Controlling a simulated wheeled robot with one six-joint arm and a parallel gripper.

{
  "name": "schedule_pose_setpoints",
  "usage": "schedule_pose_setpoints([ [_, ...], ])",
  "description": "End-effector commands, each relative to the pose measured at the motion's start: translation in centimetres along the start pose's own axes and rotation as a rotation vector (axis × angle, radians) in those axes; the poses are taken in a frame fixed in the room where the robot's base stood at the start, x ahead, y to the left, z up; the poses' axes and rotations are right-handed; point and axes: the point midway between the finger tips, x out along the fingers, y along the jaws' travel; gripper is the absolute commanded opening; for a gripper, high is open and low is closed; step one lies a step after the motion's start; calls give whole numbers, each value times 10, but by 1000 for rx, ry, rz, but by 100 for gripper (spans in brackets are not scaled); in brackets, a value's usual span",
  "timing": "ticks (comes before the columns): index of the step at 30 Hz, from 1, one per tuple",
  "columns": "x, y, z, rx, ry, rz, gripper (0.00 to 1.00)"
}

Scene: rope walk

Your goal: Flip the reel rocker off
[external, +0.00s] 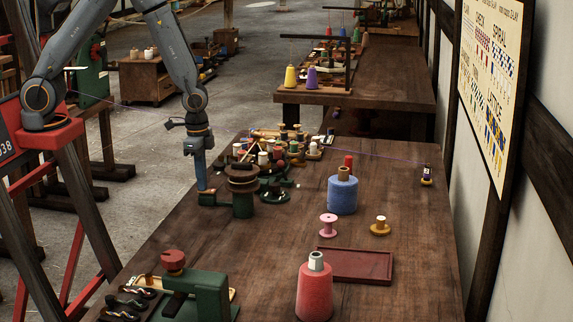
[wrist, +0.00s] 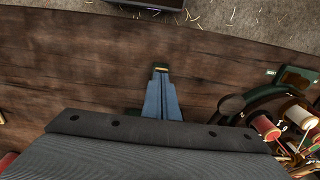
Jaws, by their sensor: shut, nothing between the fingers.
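A reel stand with a dark green base (external: 243,207) and a brown round reel (external: 242,172) stands at the left edge of the near bench in the external view. My gripper (external: 205,190) points down just left of it, low over the bench edge. In the wrist view my gripper (wrist: 161,70) is shut and empty, with a small dark green and tan patch at its tips. I cannot tell whether that patch is the reel rocker or whether the tips touch it. The rocker's position cannot be made out.
Spools (wrist: 297,113) crowd the right of the wrist view. A blue cone (external: 342,195), a pink spool (external: 328,225), a red tray (external: 355,265) and a red cone (external: 314,292) stand on the bench. A green clamp-like device (external: 197,288) is at the near left.

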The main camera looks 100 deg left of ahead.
Motion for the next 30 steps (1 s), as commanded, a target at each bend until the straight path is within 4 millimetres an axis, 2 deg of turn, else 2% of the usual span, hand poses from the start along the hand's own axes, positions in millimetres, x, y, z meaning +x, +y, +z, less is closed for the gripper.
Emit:
schedule_pose_setpoints([
  [1, 6, 0, -6, -1, 5, -1, 0],
  [6, 8, 1, -17, 1, 5, -3, 0],
  [17, 10, 2, -24, 3, -3, -3, 0],
  [20, 2, 2, -22, 2, -4, -3, 0],
  [28, -46, 0, 7, -6, 9, 1, 0],
  [30, -55, 0, 8, -6, 12, 0, 0],
])
